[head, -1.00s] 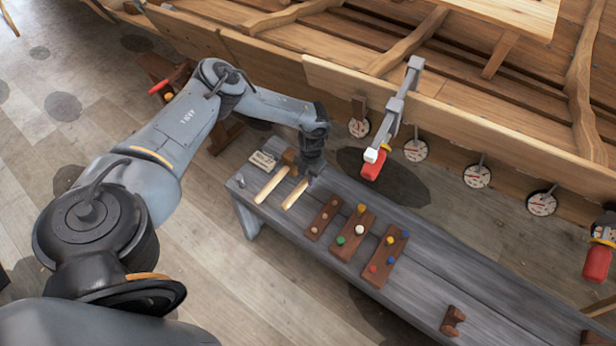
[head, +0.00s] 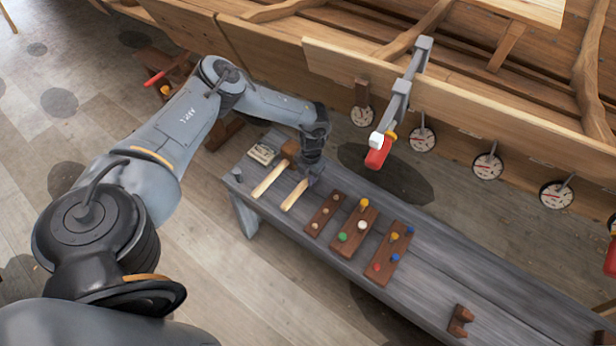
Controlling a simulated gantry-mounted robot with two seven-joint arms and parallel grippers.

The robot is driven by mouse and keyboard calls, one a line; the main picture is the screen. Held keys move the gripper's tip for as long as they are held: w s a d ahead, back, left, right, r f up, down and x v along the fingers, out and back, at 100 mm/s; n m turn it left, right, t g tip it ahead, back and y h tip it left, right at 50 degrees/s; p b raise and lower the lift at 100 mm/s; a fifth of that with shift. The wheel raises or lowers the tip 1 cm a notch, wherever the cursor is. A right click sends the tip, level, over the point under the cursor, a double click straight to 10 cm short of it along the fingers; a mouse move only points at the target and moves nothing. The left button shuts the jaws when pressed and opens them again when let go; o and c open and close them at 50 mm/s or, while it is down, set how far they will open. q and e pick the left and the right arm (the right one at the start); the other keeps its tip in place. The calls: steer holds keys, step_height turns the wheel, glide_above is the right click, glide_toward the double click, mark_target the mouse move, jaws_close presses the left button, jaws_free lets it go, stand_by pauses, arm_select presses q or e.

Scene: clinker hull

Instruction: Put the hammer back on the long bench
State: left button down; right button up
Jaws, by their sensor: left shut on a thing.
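The long bench (head: 420,285) is a grey plank bench running from the middle to the lower right. A hammer with a dark head and a pale wooden handle (head: 294,196) is at its far left part, the handle pointing to the lower left. My left gripper (head: 314,174) is shut at the head end of this hammer, its fingers hiding most of the head. The hammer is at or very near the bench top; I cannot tell if it touches. A mallet with a brown head and pale handle (head: 269,180) lies just left of it. My right gripper is not in view.
Right of the hammer, dark wooden blocks with coloured pegs (head: 353,231) lie on the bench. A small pale box (head: 263,153) is at the far left end. A clamp with a red handle (head: 378,154) hangs from the hull (head: 460,105) close behind.

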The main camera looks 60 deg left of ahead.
arm_select(q)
steer(key=shift+f, duration=0.45)
steer(key=c, duration=0.9)
jaws_free()
steer(key=shift+o, duration=0.2)
steer(key=shift+r, duration=0.1)
step_height(320, 180, up, 8)
steer(key=p, duration=0.8)
